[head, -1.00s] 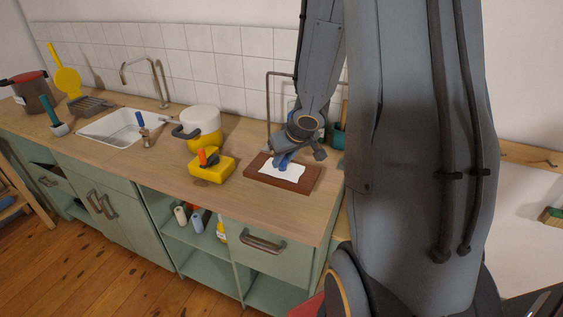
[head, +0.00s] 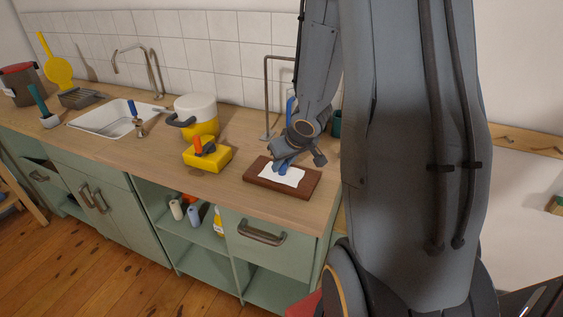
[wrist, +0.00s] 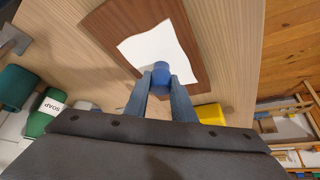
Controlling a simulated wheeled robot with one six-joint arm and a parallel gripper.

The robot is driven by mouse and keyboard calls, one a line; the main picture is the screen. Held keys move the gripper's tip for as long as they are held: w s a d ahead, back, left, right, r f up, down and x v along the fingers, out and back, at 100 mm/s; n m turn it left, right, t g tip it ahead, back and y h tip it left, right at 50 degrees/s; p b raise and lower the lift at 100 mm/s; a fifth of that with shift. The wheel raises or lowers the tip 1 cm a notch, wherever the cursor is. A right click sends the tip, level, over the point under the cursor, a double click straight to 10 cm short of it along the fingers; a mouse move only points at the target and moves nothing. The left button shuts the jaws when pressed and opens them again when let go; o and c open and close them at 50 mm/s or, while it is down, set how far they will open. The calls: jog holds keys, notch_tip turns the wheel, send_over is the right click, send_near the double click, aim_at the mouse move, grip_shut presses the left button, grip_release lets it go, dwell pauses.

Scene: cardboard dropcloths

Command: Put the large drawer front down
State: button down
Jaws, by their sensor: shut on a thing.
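The large drawer front (head: 257,174) looks like the flat brown panel with an irregular white sheet on its face and a blue knob in the middle. It also shows in the wrist view (wrist: 110,28), under the fingers. My gripper (head: 282,167) is shut on the blue knob (wrist: 161,73), with one finger on each side of it. The panel is level over the right end of the wooden countertop (head: 240,187). I cannot tell whether its underside touches the countertop. Part of its face is hidden by the gripper.
A yellow block with an orange-topped tool (head: 207,158) sits left of the panel, with a white-and-yellow pot (head: 196,119) behind it. A metal pipe frame (head: 266,95) stands behind. The counter's front edge is close. A green soap bottle (wrist: 41,121) shows in the wrist view.

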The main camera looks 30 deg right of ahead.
dwell(0.3)
jog(key=c, duration=1.8)
grip_release()
jog(key=shift+f, duration=0.1)
jog(key=shift+o, duration=1.4)
